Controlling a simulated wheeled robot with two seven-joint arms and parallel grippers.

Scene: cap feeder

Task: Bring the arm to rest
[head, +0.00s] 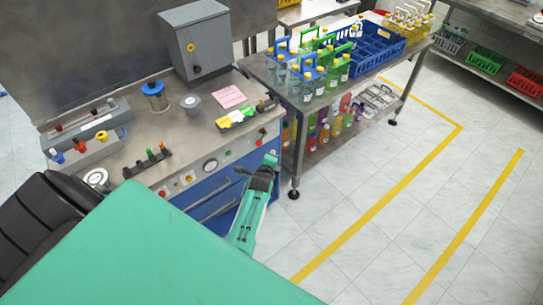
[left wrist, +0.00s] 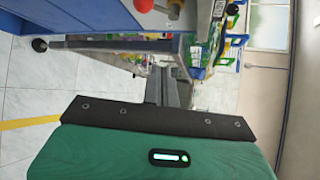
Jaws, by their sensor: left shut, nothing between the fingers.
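My left gripper (head: 270,158) shows in the head view at the end of a green arm link, in front of the blue drawers of the workbench (head: 180,123). It is shut and empty. In the left wrist view my left gripper (left wrist: 163,78) shows as two grey fingers close together, pointing towards a metal table with bottles under it. My right gripper is not in view.
A metal table (head: 310,108) to the right holds a blue crate (head: 381,50) and several bottles. Its black foot (head: 294,194) stands near my gripper. The workbench carries a grey box (head: 204,50). The tiled floor (head: 400,160) at right is clear.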

